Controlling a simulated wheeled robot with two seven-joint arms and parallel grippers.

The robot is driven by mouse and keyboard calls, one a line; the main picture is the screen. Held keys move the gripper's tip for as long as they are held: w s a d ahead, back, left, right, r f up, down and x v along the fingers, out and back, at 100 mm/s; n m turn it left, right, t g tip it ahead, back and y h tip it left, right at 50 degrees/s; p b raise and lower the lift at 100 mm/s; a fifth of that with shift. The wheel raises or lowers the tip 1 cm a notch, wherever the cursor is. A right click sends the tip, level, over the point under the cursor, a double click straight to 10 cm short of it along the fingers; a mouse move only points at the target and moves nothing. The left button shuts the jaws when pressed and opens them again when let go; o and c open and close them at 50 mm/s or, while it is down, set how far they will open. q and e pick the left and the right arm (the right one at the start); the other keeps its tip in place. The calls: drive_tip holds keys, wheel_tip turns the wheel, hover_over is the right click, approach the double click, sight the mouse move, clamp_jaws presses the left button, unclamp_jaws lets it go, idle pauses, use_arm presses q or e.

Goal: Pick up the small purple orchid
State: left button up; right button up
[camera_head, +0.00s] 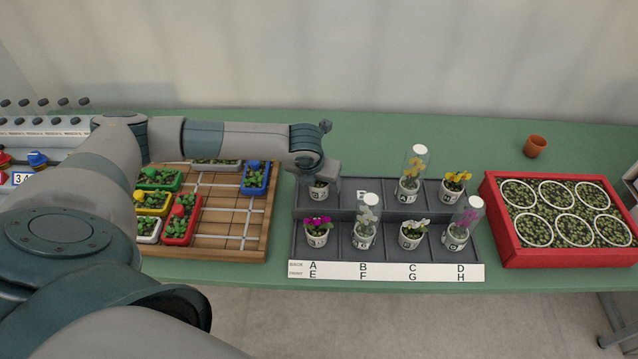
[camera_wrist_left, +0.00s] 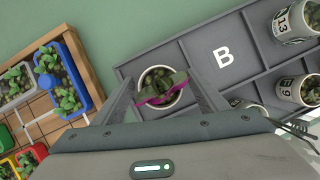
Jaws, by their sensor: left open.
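A small white pot (camera_wrist_left: 147,80) with green leaves and a magenta bloom (camera_wrist_left: 161,98) stands in the back left compartment, A, of the dark grey tray (camera_head: 385,248). In the head view my gripper hides most of this pot (camera_head: 318,194) and its bloom. My left gripper (camera_head: 320,178) is open above it, with one finger on each side in the left wrist view (camera_wrist_left: 163,88); contact cannot be told. Another magenta orchid (camera_head: 317,224) stands in front, in compartment E. A paler purple orchid (camera_head: 463,228) stands under a clear sleeve at front right. My right gripper is not in view.
White (camera_head: 415,228) and yellow orchids (camera_head: 456,181) fill other compartments, some in tall clear sleeves (camera_head: 417,158); compartment B (camera_head: 362,194) is empty. A wooden grid board (camera_head: 222,222) with coloured planters lies left. A red crate (camera_head: 575,257) and a terracotta pot (camera_head: 535,146) are right.

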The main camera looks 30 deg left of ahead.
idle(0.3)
use_arm(q)
drive_tip(key=c, duration=1.2)
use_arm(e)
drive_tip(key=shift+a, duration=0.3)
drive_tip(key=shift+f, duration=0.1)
